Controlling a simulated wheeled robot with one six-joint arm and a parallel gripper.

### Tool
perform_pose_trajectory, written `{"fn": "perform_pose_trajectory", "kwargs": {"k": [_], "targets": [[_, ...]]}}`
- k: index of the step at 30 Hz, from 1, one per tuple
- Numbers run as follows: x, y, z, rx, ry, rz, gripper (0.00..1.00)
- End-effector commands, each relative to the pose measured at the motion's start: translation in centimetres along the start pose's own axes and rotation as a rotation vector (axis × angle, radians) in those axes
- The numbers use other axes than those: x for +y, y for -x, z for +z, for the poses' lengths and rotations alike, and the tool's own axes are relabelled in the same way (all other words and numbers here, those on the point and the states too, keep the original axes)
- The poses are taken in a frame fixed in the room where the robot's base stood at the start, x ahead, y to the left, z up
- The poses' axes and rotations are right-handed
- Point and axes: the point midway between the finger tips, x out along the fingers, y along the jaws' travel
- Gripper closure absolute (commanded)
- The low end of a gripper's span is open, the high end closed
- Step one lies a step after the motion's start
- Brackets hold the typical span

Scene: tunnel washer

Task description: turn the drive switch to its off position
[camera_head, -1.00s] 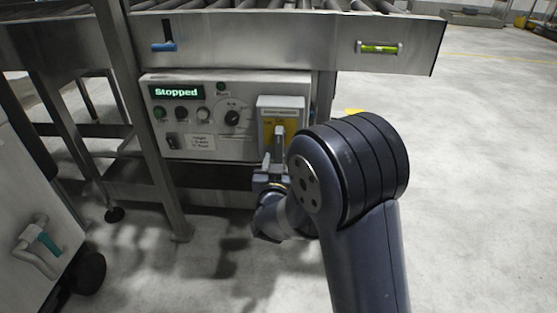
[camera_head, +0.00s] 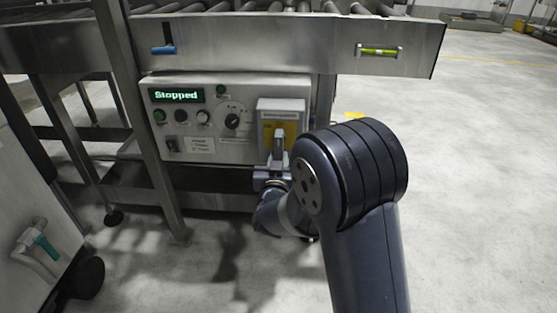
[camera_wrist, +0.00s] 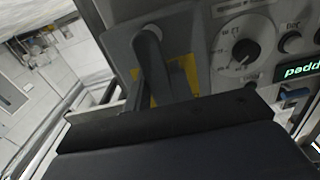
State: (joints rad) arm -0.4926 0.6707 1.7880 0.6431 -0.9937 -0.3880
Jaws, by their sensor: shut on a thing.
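The drive switch is a grey box (camera_head: 281,105) with a yellow plate (camera_head: 291,129) and a grey lever handle (camera_head: 279,143), at the right end of the control panel. The lever looks near upright in the head view. My gripper (camera_head: 277,167) is at the lever's lower end and shut on it; my arm hides part of the jaws. In the wrist view, which is upside down, the grey lever (camera_wrist: 152,62) stands before the yellow plate (camera_wrist: 188,72). Dark gripper parts cover the lower half there, and the contact is hidden.
The control panel (camera_head: 215,149) carries a green display (camera_head: 176,96) reading "Stopped", several buttons and a black dial (camera_head: 232,121). A steel leg (camera_head: 148,130) stands to its left. A roller conveyor (camera_head: 300,36) runs above.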

Motion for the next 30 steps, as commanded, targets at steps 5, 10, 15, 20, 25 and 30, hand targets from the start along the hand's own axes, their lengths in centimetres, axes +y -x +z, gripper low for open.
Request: {"fn": "perform_pose_trajectory", "kwargs": {"k": [5,10,15,20,25,30], "targets": [[0.0,0.0,0.0,0.000,0.000,0.000,1.00],[0.0,0.0,0.0,0.000,0.000,0.000,1.00],[0.1,0.0,0.0,0.000,0.017,0.000,1.00],[0.3,0.0,-0.1,0.000,0.074,0.000,1.00],[0.9,0.0,-0.2,-0.001,0.185,0.001,1.00],[1.6,0.0,-0.5,-0.002,0.337,0.001,1.00]]}}
